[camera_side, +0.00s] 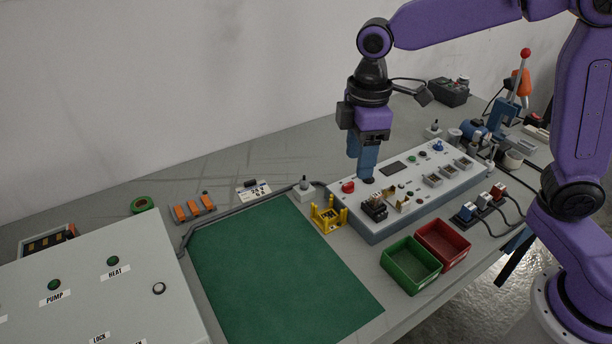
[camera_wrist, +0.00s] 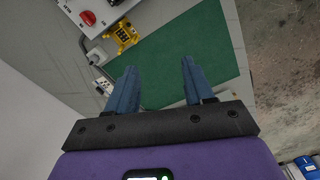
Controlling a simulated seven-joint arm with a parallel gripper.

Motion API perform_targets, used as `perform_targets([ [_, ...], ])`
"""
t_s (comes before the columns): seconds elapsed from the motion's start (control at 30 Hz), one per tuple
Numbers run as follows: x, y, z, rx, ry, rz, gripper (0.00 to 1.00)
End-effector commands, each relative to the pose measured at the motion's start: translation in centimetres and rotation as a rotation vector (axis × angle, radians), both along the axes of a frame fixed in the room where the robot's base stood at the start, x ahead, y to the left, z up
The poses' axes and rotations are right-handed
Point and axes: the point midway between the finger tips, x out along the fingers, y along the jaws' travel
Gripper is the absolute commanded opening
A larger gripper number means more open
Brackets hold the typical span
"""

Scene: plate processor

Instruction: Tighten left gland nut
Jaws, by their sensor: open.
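No nut stands out clearly by shape. A small grey block with a dark top (camera_side: 304,190) stands at the back edge of the green mat, with a grey cable running to it; it may bear the left gland nut. It also shows in the wrist view (camera_wrist: 97,55), left of my fingers. A similar block (camera_side: 433,131) stands behind the far part of the white control box. My gripper (camera_side: 368,180) points down over the left end of that box, right of the grey block. In the wrist view its blue fingers (camera_wrist: 157,68) are apart with nothing between them.
The white control box (camera_side: 450,190) carries a red knob (camera_side: 348,187) and several fittings. A yellow stand (camera_side: 328,216), a green bin (camera_side: 409,264) and a red bin (camera_side: 443,243) are near. The green mat (camera_side: 275,270) is bare. A large panel (camera_side: 100,290) lies left.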

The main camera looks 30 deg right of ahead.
Motion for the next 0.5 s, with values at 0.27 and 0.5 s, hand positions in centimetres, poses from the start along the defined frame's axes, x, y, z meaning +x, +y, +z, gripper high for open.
perform_targets([
  [0.27,9.5,1.2,-0.8,-0.007,0.004,0.035,0.52],
  [0.5,16.5,0.2,-2.3,-0.01,0.008,0.069,0.52],
])
